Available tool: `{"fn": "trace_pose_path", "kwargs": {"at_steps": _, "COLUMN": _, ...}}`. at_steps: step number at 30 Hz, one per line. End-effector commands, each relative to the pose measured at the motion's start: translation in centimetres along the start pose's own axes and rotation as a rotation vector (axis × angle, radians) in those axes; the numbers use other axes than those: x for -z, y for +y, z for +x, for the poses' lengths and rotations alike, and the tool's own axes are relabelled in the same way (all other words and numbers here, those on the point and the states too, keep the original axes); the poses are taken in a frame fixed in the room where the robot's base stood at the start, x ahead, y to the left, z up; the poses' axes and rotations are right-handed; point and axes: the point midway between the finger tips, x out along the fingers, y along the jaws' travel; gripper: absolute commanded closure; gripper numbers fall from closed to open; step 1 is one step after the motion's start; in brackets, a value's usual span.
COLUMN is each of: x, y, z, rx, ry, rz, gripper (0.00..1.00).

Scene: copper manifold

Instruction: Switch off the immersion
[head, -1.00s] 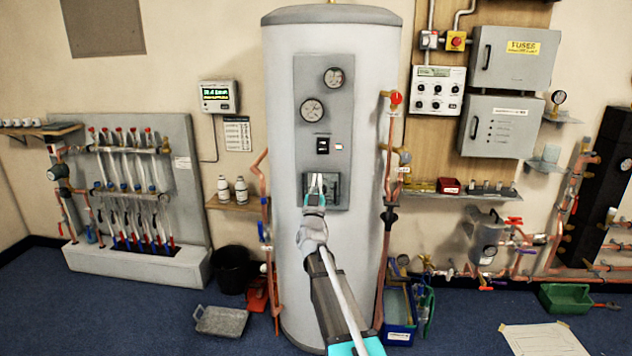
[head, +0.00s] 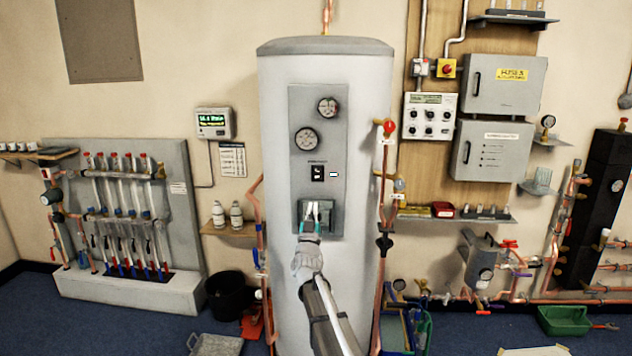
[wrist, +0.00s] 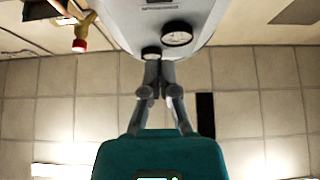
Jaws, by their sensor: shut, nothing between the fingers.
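The tall grey cylinder (head: 280,140) stands in the middle of the head view. Its front panel (head: 340,125) carries two round gauges, a small black switch (head: 317,173) and a small pale indicator (head: 334,174) beside it. The switch's position is too small to read. My gripper (head: 318,205) is shut and empty, its fingertips pointing up just below the switch, in front of a dark grey box (head: 336,213) low on the panel. I cannot tell whether it touches anything. In the wrist view my fingers (wrist: 160,68) point at the cylinder and its gauges; the switch does not show.
Copper pipes with a red-handled valve (head: 388,127) run up the cylinder's right side. A shelf (head: 228,231) with two white bottles is at left. A controller (head: 430,117) and grey fuse boxes (head: 505,84) hang at right. A black bucket (head: 228,292) stands on the floor.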

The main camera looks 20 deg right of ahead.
Motion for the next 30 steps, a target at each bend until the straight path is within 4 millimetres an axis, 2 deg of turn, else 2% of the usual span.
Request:
{"fn": "trace_pose_path", "kwargs": {"at_steps": 8, "x": 0.0, "y": -0.1, "z": 0.1, "rx": 0.001, "ry": 0.000, "rz": 0.000, "gripper": 1.00}}
{"fn": "trace_pose_path", "kwargs": {"at_steps": 14, "x": 0.1, "y": -0.1, "z": 0.9, "rx": 0.001, "ry": 0.000, "rz": 0.000, "gripper": 1.00}}
{"fn": "trace_pose_path", "kwargs": {"at_steps": 20, "x": 0.1, "y": -0.1, "z": 2.7, "rx": 0.001, "ry": 0.001, "rz": -0.001, "gripper": 1.00}}
{"fn": "trace_pose_path", "kwargs": {"at_steps": 30, "x": 0.2, "y": -0.2, "z": 7.2, "rx": 0.001, "ry": 0.000, "rz": 0.000, "gripper": 1.00}}
